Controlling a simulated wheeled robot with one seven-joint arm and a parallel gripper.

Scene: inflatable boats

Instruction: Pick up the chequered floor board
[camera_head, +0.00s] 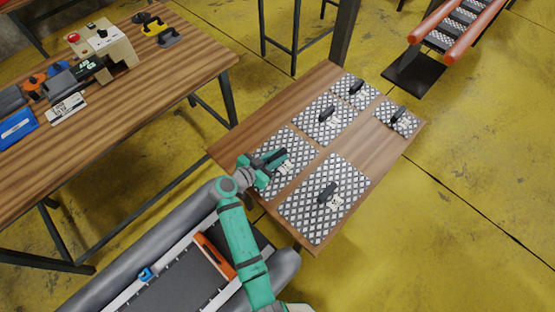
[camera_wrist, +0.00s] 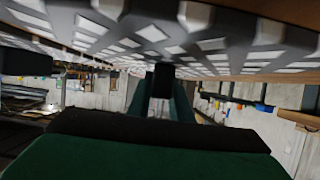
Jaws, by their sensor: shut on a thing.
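The chequered floor board (camera_head: 299,151), black and white with a black handle (camera_head: 274,156) and a small pale tag, is at the left side of the wooden table. My gripper (camera_head: 268,163) reaches it from the left and is shut on its handle; the arm hides part of the board's near edge. In the wrist view the chequered surface (camera_wrist: 230,50) fills the top of the picture, with my gripper (camera_wrist: 163,78) against it. I cannot tell whether the board is clear of the table top.
Other chequered boards with black handles lie on the table (camera_head: 372,150): a large one (camera_head: 310,215) in front, others behind and right. An inflatable boat with grey tubes (camera_head: 140,250) lies at the near left. A longer workbench (camera_head: 180,60) with tools stands at the upper left.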

